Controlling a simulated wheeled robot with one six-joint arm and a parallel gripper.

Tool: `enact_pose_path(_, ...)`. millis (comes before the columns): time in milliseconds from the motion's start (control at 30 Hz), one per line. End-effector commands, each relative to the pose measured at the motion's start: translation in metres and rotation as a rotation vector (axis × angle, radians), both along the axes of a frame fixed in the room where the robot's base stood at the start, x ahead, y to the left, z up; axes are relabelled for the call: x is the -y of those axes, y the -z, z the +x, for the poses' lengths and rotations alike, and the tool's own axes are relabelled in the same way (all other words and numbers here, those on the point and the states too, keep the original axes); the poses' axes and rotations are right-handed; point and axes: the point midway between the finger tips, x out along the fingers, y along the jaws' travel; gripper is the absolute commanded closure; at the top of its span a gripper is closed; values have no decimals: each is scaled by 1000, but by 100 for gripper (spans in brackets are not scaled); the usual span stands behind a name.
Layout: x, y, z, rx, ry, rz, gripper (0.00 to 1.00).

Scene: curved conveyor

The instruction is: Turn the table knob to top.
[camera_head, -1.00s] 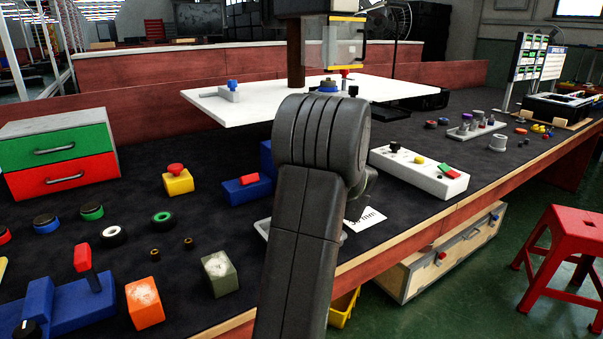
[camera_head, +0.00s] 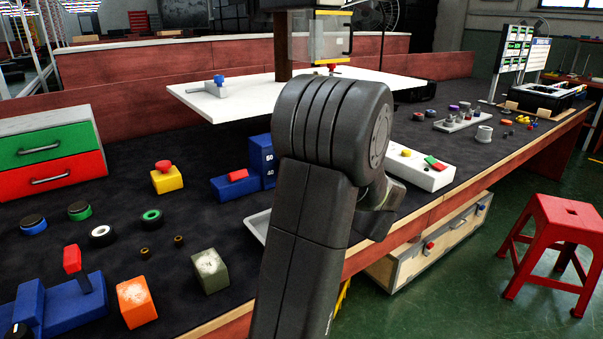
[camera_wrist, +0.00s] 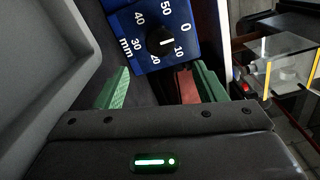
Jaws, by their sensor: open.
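A black knob (camera_wrist: 161,41) with a white pointer line sits on the face of a blue box (camera_wrist: 148,66), with mm markings from 0 to 50 around it. In the wrist view the box is tilted at the top centre. My gripper (camera_wrist: 161,88) is open, with a green finger on each side below the knob in the picture. I see nothing held. A red piece (camera_wrist: 187,86) shows near the right finger. The gripper is hidden in the head view.
A blue block with a red top (camera_head: 238,175) sits left of the box. A yellow block with a red button (camera_head: 166,178), orange block (camera_head: 136,302) and grey-green block (camera_head: 210,271) stand left of my arm. A white panel (camera_head: 430,176) is partly behind it. A red stool (camera_head: 560,215) stands right.

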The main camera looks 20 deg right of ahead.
Motion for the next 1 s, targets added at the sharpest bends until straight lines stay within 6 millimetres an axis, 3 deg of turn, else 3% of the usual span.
enact_pose_path(200, 8, 0, -20, 1, 1, 0, 36)
enact_pose_path(633, 7, 0, -21, 0, -1, 0, 36)
enact_pose_path(767, 4, 1, -10, 1, -2, -1, 36)
enact_pose_path(1000, -12, 2, 30, 1, -5, -1, 36)
